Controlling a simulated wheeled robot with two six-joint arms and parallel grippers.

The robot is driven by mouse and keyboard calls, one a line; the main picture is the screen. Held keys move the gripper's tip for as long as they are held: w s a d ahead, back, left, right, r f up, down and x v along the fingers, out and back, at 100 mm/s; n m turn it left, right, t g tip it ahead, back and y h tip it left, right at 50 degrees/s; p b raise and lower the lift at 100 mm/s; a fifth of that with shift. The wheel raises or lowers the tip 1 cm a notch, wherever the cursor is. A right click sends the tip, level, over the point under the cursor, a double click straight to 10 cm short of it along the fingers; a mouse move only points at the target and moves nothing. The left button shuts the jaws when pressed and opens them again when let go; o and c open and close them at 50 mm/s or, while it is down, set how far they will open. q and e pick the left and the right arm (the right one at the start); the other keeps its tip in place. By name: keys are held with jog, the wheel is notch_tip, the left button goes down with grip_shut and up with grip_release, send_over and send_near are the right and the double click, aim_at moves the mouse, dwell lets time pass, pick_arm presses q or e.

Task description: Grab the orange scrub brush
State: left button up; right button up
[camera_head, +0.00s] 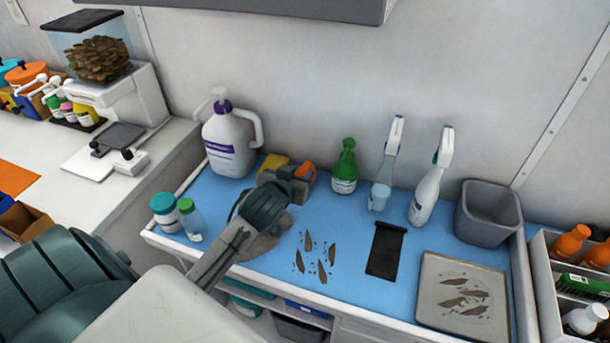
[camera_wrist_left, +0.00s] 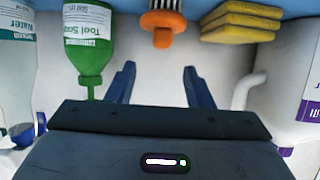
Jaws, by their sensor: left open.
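The orange scrub brush (camera_head: 306,170) is on the blue counter mat near the back wall, partly hidden behind my left gripper (camera_head: 296,183). In the left wrist view, the brush (camera_wrist_left: 163,28) shows its orange knob and dark bristles at the top centre. My left gripper (camera_wrist_left: 160,82) is open in that view, with nothing between its two fingers. The brush lines up with the gap between the fingertips but lies beyond them, apart from both. My right gripper is not in view.
A yellow sponge (camera_wrist_left: 240,22) and a large purple-labelled jug (camera_head: 228,138) stand on one side of the brush; a green soap bottle (camera_head: 345,167) stands on the other. Brown debris (camera_head: 315,258), a dark mat (camera_head: 385,250) and a grey bin (camera_head: 488,212) are farther right.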

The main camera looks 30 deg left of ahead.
aim_at(305, 168)
pick_arm(q)
jog(key=x, duration=0.2)
jog(key=p+x, duration=0.1)
jog(key=x, duration=0.2)
jog(key=shift+s+f, duration=0.1)
jog(key=shift+f, duration=0.25)
jog(key=shift+w+a+f, duration=0.1)
jog(key=shift+w+f, duration=0.1)
jog(key=shift+w, duration=0.1)
grip_shut()
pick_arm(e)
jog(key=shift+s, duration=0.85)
pick_arm(q)
jog(key=shift+r, duration=0.1)
